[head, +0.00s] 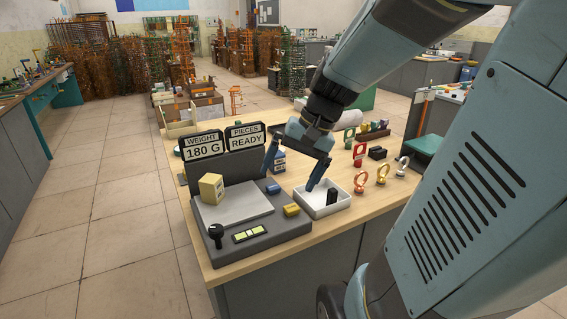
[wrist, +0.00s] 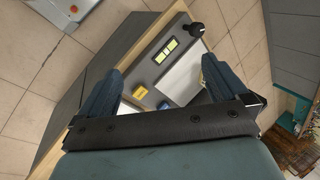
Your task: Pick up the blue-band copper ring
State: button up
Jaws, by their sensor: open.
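Two copper-coloured rings stand upright on small bases on the right part of the bench in the head view, a nearer one (head: 361,182) and a farther one (head: 382,175). A silver-coloured ring (head: 402,165) stands to their right. The rings are too small to tell which has a blue band. My gripper (head: 290,178) is open and empty, above the bench between the scale and the white tray, left of and apart from the rings. In the wrist view my gripper (wrist: 162,68) spreads over the scale, and no ring shows.
A weighing scale (head: 281,227) carries a tan block (head: 212,188); its signs read 180 G and READY. A white tray (head: 331,210) holds a black piece. Red and green tags stand behind the rings.

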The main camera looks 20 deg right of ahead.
jog(key=w+d+f+m+t+y, duration=0.4)
jog(key=w+d+f+m, duration=0.15)
jog(key=d, duration=0.25)
jog(key=w+d+f+m+t+y, duration=0.3)
jog(key=w+d+f+m, duration=0.1)
jog(key=w+d+m, duration=0.35)
jog(key=m+t+h, duration=0.9)
jog(key=m+h, duration=0.1)
jog(key=m, duration=0.2)
send_near(360, 184)
jog(key=w, duration=0.1)
jog(key=w+r, duration=0.1)
jog(key=w, duration=0.3)
jog(key=shift+w+d+r, duration=0.25)
jog(key=shift+w+a+f, duration=0.1)
jog(key=shift+w+a, duration=0.1)
jog(key=shift+w, duration=1.1)
jog(key=shift+w+a, duration=0.15)
jog(key=shift+w, duration=1.2)
jog(key=shift+c, duration=0.5)
jog(key=c, duration=1)
